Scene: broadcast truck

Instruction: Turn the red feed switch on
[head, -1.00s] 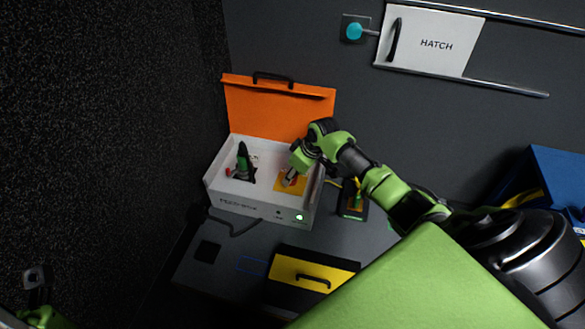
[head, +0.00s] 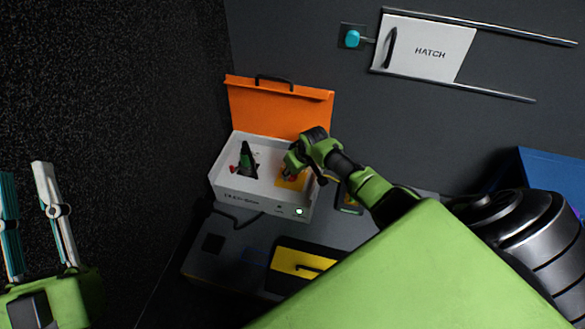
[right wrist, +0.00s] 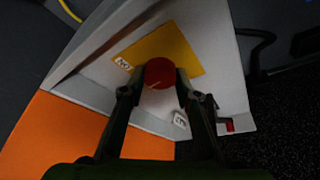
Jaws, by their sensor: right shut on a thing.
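The red feed switch is a round red knob (right wrist: 160,72) on a yellow plate (right wrist: 168,48) inside an open white box (head: 262,203). My right gripper (head: 288,171) reaches down into the box over the yellow plate. In the right wrist view, its two fingers (right wrist: 159,82) are shut on the red knob, one on each side. An ON label (right wrist: 123,64) and another small label (right wrist: 180,121), hard to read, lie on opposite sides of the knob. The knob's exact pointing is unclear. My left gripper (head: 25,170) is open and empty at the far left, away from the box.
The box's orange lid (head: 280,108) stands open behind. A yellow-and-black case (head: 292,262) lies in front. A hatch (head: 425,50) is on the back wall.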

